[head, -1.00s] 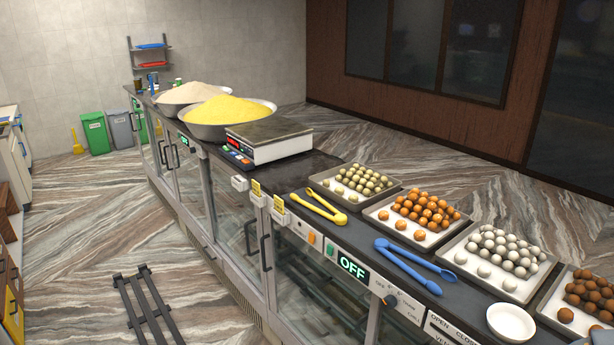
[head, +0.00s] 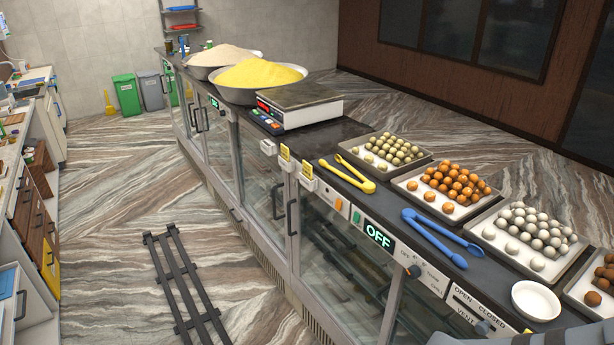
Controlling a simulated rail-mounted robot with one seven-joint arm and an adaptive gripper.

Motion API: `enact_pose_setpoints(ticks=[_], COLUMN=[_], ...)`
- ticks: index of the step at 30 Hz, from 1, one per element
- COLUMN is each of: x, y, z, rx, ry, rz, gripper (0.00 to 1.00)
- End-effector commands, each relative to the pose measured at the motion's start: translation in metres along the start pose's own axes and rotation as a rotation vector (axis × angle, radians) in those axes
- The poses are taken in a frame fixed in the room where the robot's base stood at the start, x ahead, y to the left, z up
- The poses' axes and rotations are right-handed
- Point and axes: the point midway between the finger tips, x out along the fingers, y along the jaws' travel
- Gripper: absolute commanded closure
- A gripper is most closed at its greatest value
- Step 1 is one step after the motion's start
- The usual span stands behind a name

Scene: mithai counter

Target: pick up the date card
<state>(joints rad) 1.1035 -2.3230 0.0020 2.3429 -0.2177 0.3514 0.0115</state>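Two small yellow cards in holders stand on the counter's front edge, one yellow card (head: 285,152) farther off and one yellow card (head: 307,170) nearer. A white holder (head: 268,147) sits farther along the same edge, left of them. The print is too small to read, so I cannot tell which, if any, is the date card. My gripper is not in view. A grey rounded part at the bottom right edge looks like my arm.
The counter (head: 345,130) carries a scale (head: 300,105), yellow tongs (head: 348,175), blue tongs (head: 435,235), trays of sweets and a white bowl (head: 535,300). A dark slatted rack (head: 185,285) lies on the floor. The aisle floor (head: 130,200) is otherwise open.

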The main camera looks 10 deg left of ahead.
Motion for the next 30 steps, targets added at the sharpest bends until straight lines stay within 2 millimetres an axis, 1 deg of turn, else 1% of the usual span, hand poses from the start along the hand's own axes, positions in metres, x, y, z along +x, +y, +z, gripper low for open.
enact_pose_setpoints(ticks=[8,30], x=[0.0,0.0], y=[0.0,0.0], z=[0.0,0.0], rx=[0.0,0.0], ry=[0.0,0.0], rz=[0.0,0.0], gripper=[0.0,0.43])
